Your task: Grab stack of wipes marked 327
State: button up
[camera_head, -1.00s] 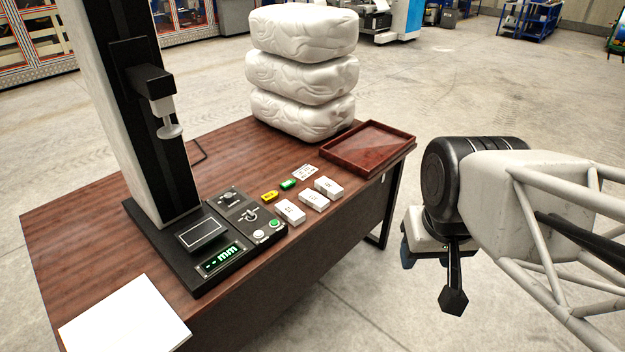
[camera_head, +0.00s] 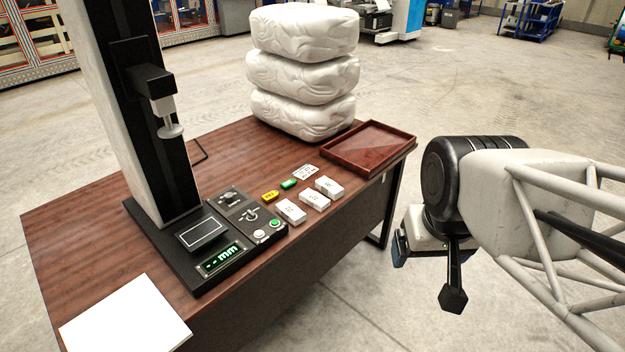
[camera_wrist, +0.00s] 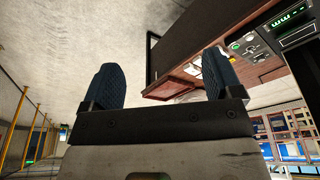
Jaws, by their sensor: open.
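Several small white blocks, the likely stacks of wipes, lie in a row near the desk's front edge: a left one (camera_head: 291,211), a middle one (camera_head: 315,201) and a right one (camera_head: 329,187). Each has dark print on top, too small to read, so I cannot tell which is marked 327. In the wrist view my gripper (camera_wrist: 160,84) is open and empty, its two blue padded fingers wide apart. In the head view my gripper (camera_head: 400,247) hangs right of the desk, beyond its front edge, clear of the blocks.
On the desk (camera_head: 90,210) are a red-brown tray (camera_head: 340,160), a black stand with control panel (camera_head: 215,255), yellow (camera_head: 270,196) and green (camera_head: 289,184) small items, a printed white card (camera_head: 306,172) and a white sheet (camera_head: 125,318). White wrapped bales (camera_head: 302,75) are piled at the back.

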jog(key=w+d+f+n+t+y, duration=0.15)
jog(key=w+f+t, duration=0.35)
jog(key=w, duration=1.4)
jog(key=w+f+n+t, duration=0.3)
jog(key=w+f, duration=0.4)
jog(key=w, duration=1.2)
jog(key=w+a+f+n+t+y, duration=0.1)
jog(key=w+a+f+n+y, duration=0.25)
jog(key=f, duration=0.55)
jog(key=w+a+f+t+y, duration=0.1)
jog(key=w+a+f+y, duration=0.1)
jog(key=w+f+y, duration=0.4)
jog(key=n+y, duration=0.2)
send_near(326, 205)
jog(key=x, duration=0.2)
jog(key=shift+w+a+r+g, duration=0.15)
jog(key=shift+g, duration=0.15)
jog(key=shift+w+a+m, duration=0.3)
jog(key=shift+w+a, duration=0.6)
jog(key=shift+a, duration=0.05)
